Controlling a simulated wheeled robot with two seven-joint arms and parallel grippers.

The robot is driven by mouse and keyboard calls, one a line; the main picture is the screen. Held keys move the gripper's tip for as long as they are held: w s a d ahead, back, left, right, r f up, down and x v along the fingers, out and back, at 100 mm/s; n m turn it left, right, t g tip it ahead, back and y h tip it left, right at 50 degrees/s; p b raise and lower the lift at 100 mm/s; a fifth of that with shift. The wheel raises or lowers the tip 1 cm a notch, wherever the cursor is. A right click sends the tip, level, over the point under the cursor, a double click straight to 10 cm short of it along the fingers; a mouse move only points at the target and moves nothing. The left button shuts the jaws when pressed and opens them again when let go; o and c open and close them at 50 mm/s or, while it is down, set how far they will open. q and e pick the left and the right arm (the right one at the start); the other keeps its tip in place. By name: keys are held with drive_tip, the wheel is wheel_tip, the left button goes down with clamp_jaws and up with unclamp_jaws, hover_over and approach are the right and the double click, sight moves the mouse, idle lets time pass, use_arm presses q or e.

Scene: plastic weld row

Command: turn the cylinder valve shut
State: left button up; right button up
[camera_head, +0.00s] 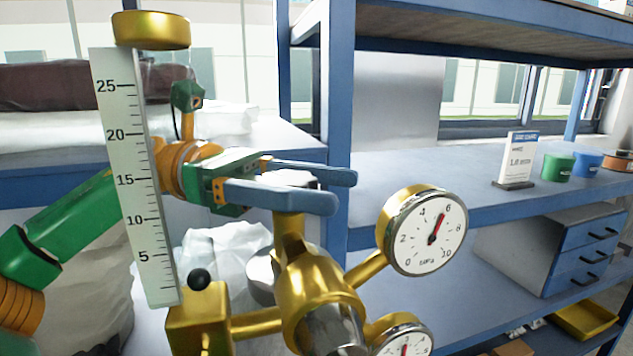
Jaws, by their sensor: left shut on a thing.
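The cylinder valve is at the centre, with a gold body (315,290) and a stem rising to a pale grey handle (291,178). My left gripper (338,190) comes in from the left, level, with its two blue fingers on either side of the handle at the top of the stem. It is shut on the handle; the near finger hides part of it. An upper round gauge (425,230) to the right of the valve has its red-tipped needle just below 6. A lower gauge (404,345) is cut off by the bottom edge. My right gripper is not in view.
A flowmeter scale (133,175) with a gold cap stands close in front of my left arm, above a gold block (198,318) with a black knob. Blue shelving (440,205) behind holds a sign (517,160), a green tub (557,167) and a drawer unit (560,250).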

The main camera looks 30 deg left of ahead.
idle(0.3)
use_arm(q)
drive_tip(key=o, duration=1.4)
drive_tip(key=shift+c, duration=0.2)
drive_tip(key=shift+d, duration=0.1)
